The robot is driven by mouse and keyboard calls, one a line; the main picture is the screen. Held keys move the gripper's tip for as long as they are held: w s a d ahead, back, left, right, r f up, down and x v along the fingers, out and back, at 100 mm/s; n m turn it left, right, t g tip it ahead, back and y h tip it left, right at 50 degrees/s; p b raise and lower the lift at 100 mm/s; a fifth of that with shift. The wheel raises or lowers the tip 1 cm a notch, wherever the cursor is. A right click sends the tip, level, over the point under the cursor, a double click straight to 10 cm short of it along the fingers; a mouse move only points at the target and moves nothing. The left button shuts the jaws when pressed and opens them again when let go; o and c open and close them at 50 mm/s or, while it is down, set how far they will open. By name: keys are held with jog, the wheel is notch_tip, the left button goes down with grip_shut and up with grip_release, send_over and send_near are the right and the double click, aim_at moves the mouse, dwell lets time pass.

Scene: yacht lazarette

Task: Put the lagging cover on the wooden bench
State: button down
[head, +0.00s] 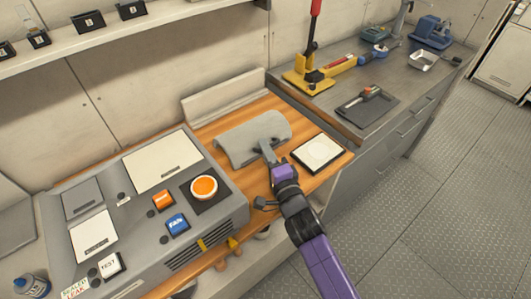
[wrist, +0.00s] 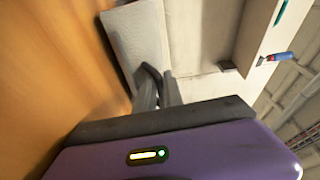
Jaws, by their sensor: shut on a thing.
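The lagging cover (head: 245,138) is a grey, half-round shell over the wooden bench (head: 212,130). My gripper (head: 268,152) is shut on its near right edge. The cover lies level or nearly so; I cannot tell whether it touches the wood or hangs just above it. In the wrist view the cover (wrist: 138,38) shows as a pale grey textured piece beyond my fingers (wrist: 160,88), with the brown bench (wrist: 60,70) to the left. My fingers hide part of the cover's edge.
A dark-rimmed white pad (head: 318,153) lies on the bench to the right. A grey control console (head: 150,185) with an orange button (head: 204,187) stands at left. A grey backboard (head: 225,97) stands behind. A metal counter (head: 400,85) with tools is at right.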

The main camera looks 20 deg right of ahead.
jog(key=shift+r, duration=0.1)
jog(key=c, duration=1.8)
grip_release()
jog(key=shift+c, duration=0.2)
jog(key=o, duration=0.4)
jog(key=shift+s, duration=0.35)
jog(key=s+b, duration=0.1)
jog(key=s, duration=1)
jog(key=shift+s+d+b, duration=0.15)
jog(key=shift+s+b, duration=0.05)
jog(key=shift+b, duration=0.15)
